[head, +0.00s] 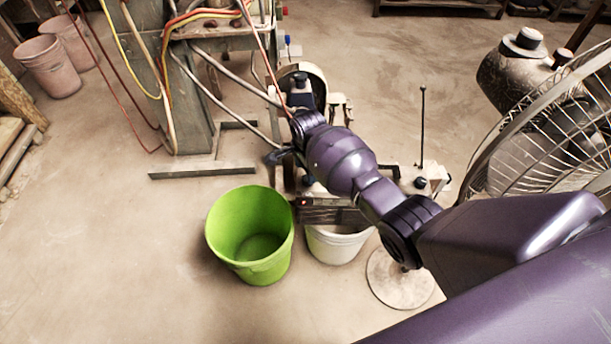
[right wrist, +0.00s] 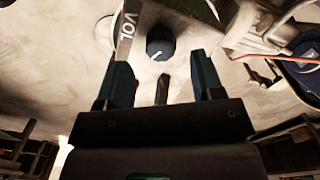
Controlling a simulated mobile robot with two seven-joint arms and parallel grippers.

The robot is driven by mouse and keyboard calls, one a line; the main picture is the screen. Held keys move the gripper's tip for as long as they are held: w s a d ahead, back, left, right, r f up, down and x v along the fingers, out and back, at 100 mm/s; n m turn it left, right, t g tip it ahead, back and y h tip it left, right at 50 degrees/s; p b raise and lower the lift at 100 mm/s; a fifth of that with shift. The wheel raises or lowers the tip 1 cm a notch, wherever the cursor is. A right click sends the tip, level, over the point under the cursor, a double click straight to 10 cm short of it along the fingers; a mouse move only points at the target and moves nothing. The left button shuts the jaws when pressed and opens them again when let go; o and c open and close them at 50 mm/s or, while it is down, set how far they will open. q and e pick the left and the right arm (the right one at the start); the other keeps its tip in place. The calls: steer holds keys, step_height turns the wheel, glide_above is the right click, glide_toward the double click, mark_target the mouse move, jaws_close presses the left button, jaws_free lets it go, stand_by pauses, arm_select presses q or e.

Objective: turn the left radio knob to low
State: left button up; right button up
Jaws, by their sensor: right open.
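In the right wrist view a round dark knob (right wrist: 160,43) stands on a pale, stained surface, just beyond my fingertips. Its white pointer mark slants toward the lower left. A dark strip marked VOL (right wrist: 128,28) is left of it. My right gripper (right wrist: 160,64) is open, one finger on each side of the knob's line, with nothing gripped. A narrow dark shape (right wrist: 162,90) shows between the fingers; I cannot tell what it is. I cannot tell whether this is the left knob. In the head view my right arm hides much of the machine, and the radio is not clearly visible. My left gripper is out of view.
In the head view a green bucket (head: 222,248) and a whitish bucket (head: 338,248) stand below the machine. A large wire-caged fan (head: 545,130) is close to my right arm. Hoses and cables hang at the upper left.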

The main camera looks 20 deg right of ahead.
steer(key=shift+f+b, duration=0.6)
steer(key=shift+f, duration=1.4)
steer(key=shift+r, duration=0.1)
steer(key=c, duration=0.9)
